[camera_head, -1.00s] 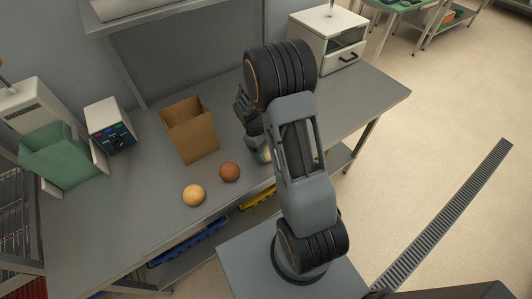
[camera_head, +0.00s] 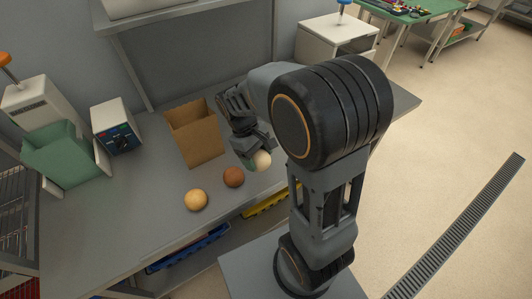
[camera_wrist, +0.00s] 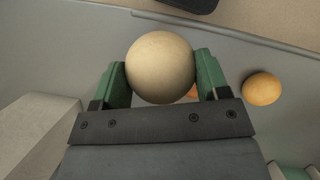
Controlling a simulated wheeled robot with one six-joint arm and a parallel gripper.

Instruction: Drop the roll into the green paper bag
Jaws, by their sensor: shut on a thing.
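My gripper (camera_head: 255,160) is shut on a pale cream roll (camera_head: 263,159), above the grey bench. The wrist view shows this roll (camera_wrist: 160,68) pinched between two green fingers. The green paper bag (camera_head: 65,157) stands open-topped at the bench's left end, well to the left of my gripper. The inside of the bag is mostly hidden. A brown roll (camera_head: 234,177) and a yellow roll (camera_head: 195,200) lie on the bench, left of and nearer than the held roll.
A brown paper bag (camera_head: 196,135) stands open between my gripper and the green bag. A control box (camera_head: 117,127) stands right beside the green bag. A white cabinet (camera_head: 335,42) is at the back right. The bench front left of the yellow roll is clear.

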